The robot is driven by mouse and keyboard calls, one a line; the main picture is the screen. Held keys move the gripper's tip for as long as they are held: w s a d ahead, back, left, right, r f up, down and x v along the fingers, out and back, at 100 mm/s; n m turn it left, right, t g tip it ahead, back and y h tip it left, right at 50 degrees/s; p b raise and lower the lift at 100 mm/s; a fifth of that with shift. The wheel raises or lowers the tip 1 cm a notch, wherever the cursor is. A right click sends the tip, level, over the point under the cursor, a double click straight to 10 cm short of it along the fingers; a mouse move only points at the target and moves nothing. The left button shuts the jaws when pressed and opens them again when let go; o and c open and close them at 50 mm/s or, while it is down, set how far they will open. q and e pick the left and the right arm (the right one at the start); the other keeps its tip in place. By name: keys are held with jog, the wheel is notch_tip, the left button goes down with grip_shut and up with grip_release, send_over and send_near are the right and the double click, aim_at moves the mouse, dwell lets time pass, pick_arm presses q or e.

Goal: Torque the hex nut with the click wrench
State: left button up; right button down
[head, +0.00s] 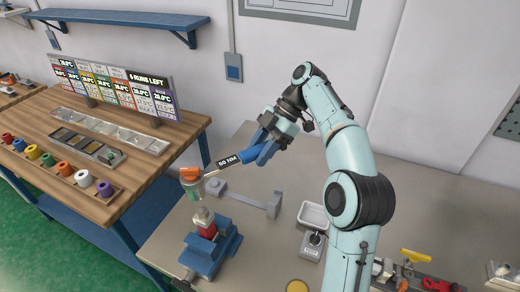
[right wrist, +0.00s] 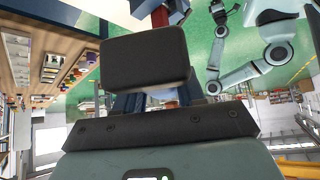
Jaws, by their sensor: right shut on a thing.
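My right gripper (head: 268,143) is shut on the blue handle of the click wrench (head: 228,161), which carries a dark "50 NM" label. The wrench slants down to the left, and its orange head (head: 190,174) is over a pale greenish cylindrical piece (head: 191,189). Below that stands a blue vise-like fixture (head: 207,258) with a red part (head: 207,231) and a pale top piece (head: 203,216). I cannot make out the hex nut, or whether the wrench head touches anything below it. The right wrist view shows dark gripper parts (right wrist: 145,58) close up, with the wrench hidden.
A grey bracket-like bar (head: 245,201) lies on the bench right of the fixture. A white tray (head: 313,215) is beside my right arm. A wooden table (head: 165,178) at left holds coloured spools and a sign board (head: 110,85). Bare bench lies behind the bar.

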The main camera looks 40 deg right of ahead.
pick_arm(q)
jog(key=shift+w+r, duration=0.1)
pick_arm(e)
jog(key=shift+r, duration=0.15)
jog(key=shift+d, duration=0.1)
jog(key=shift+f, duration=0.65)
pick_arm(q)
jog(key=s+f+b, duration=0.2)
jog(key=s+f, duration=0.1)
jog(key=shift+f, duration=0.25)
pick_arm(e)
notch_tip(320, 180, down, 4)
jog(key=shift+r, duration=0.15)
pick_arm(q)
jog(key=shift+w+r, duration=0.15)
dwell(0.7)
